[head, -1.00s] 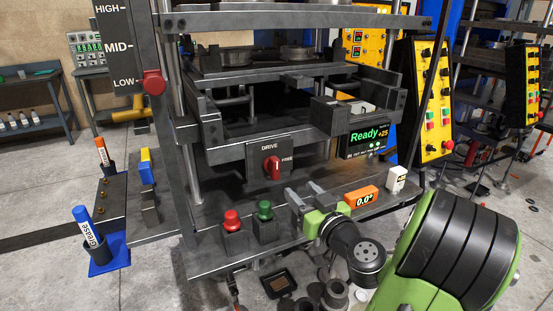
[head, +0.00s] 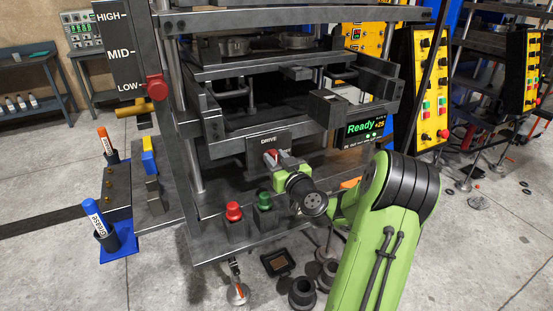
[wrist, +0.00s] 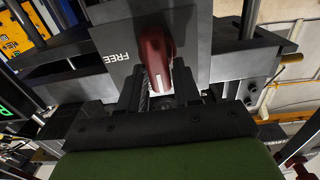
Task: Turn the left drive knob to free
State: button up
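The red drive knob (wrist: 155,55) sits on a dark plate (wrist: 205,50) on the front of the press. The FREE label (wrist: 124,58) is beside it in the wrist view, and the knob's white mark points down toward my gripper, not at FREE. In the head view only a little of the knob (head: 271,154) shows above my gripper (head: 282,166), below the word DRIVE. My fingers (wrist: 160,85) stand on either side of the knob's near end, with small gaps seeming to show; I cannot tell whether they touch it. The fingertips are partly hidden in the head view.
A red button (head: 233,211) and a green button (head: 264,200) stand on the press's front ledge, left of and below my wrist. A green-lit Ready display (head: 362,130) is to the right.

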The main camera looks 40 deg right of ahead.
grip_shut()
jog(key=shift+m, duration=0.4)
jog(key=m, duration=0.1)
jog(key=m+b, duration=0.1)
jog(key=m, duration=0.1)
jog(key=shift+d+f, duration=0.1)
jog(key=shift+d, duration=0.15)
jog(key=m, duration=0.4)
jog(key=f+m, duration=0.1)
jog(key=m, duration=0.4)
jog(key=d+m, duration=0.1)
jog(key=m, duration=0.4)
jog(key=shift+s+f, duration=0.2)
jog(key=shift+s, duration=0.05)
jog(key=shift+f+m, duration=0.1)
jog(key=shift+m, duration=0.2)
jog(key=shift+o, duration=1.9)
grip_release()
